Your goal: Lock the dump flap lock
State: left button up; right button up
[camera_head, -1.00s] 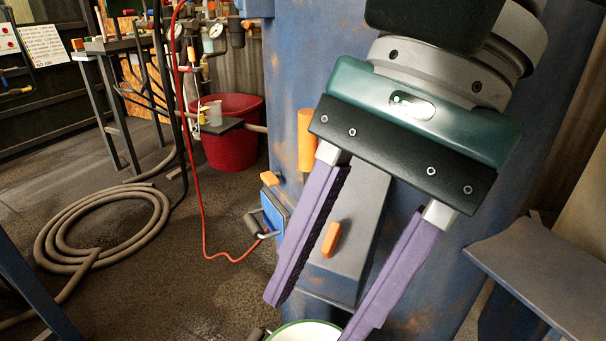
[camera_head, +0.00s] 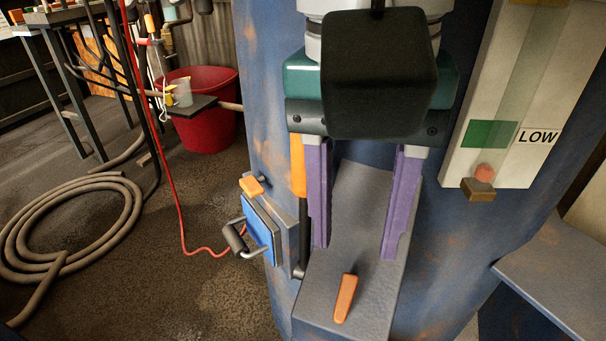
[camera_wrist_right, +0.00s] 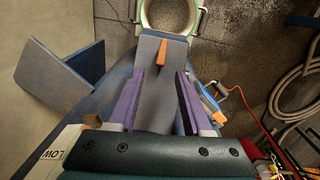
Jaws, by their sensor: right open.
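An orange lever (camera_head: 345,298) lies on the sloping grey chute (camera_head: 345,225) on the front of the blue pot; it looks like the flap lock, though no label shows. In the right wrist view the orange lever (camera_wrist_right: 163,50) lies just beyond my fingertips. My right gripper (camera_head: 356,250) is open, its purple fingers pointing down over the chute, with nothing between them. The fingertips are apart from the lever. The right gripper also shows in the right wrist view (camera_wrist_right: 160,72). My left gripper is out of view.
A blue hatch with a black-grip handle (camera_head: 236,238) and small orange tab (camera_head: 252,186) sits left of the chute. A LOW gauge (camera_head: 490,135) and grey shelf (camera_head: 555,285) are at right. A green-rimmed container (camera_wrist_right: 147,22) stands beyond the chute. Hose (camera_head: 65,225) lies on the floor.

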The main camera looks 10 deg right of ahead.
aim_at(350, 277)
notch_tip(350, 277, down, 6)
jog(key=shift+d+r+b, duration=0.15)
jog(key=shift+b, duration=0.3)
grip_shut()
dwell(0.4)
